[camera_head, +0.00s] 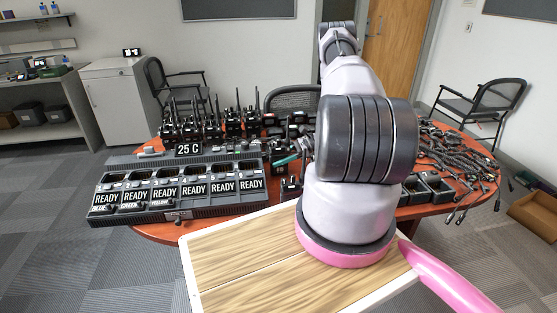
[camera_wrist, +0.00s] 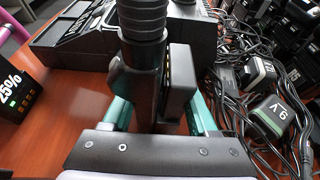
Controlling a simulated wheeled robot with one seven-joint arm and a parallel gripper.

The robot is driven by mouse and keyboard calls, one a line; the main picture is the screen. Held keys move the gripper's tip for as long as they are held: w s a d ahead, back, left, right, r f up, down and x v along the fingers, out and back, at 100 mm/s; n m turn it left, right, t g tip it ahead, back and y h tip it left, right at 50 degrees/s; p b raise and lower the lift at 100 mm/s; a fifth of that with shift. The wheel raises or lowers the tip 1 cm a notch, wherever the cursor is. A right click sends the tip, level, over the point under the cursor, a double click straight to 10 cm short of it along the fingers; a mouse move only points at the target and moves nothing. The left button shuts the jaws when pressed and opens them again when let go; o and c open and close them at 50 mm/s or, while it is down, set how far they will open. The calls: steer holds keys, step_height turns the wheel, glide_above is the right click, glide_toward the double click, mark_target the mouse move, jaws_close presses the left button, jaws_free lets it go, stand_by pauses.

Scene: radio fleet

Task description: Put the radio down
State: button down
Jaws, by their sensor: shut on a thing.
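The radio (camera_wrist: 180,78) is black, with a thick ribbed antenna or knob rising at its top in the wrist view. My gripper (camera_wrist: 160,112) has teal fingers on both sides of the radio and is shut on it. The radio is over the reddish-brown table (camera_wrist: 70,105); I cannot tell whether its base touches the top. In the head view my arm hides most of the gripper, and one teal finger (camera_head: 286,160) shows left of the arm. The table (camera_head: 155,231) also shows there.
A multi-bay charger (camera_head: 180,212) marked READY stands at the table's left front, close to the gripper. Several upright radios (camera_head: 235,122) stand behind it. Tangled cables (camera_wrist: 232,100) and battery blocks (camera_wrist: 268,117) crowd the right.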

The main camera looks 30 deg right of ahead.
steer(key=shift+c, duration=0.9)
jaws_free()
steer(key=shift+r, duration=0.15)
steer(key=v, duration=1.2)
steer(key=s+a+r+n+g+h, duration=0.1)
steer(key=a+r+n+h, duration=0.3)
steer(key=r, duration=0.6)
steer(key=a+r+n+g, duration=0.15)
steer(key=a+r, duration=0.35)
steer(key=r, duration=0.5)
steer(key=s+a+r+n+h, duration=0.1)
steer(key=a+r+n, duration=0.3)
steer(key=r, duration=0.7)
steer(key=s+a+r+n+t+h, duration=0.3)
steer(key=s+a+r, duration=0.3)
steer(key=s, duration=0.5)
steer(key=s+a+r+n+t+h, duration=0.2)
steer(key=s+a+r+n+t, duration=0.1)
steer(key=s+a+r, duration=0.4)
steer(key=s+r+n, duration=0.1)
steer(key=s+r, duration=0.1)
steer(key=s, duration=0.2)
steer(key=shift+r+h, duration=0.4)
steer(key=shift+n, duration=0.25)
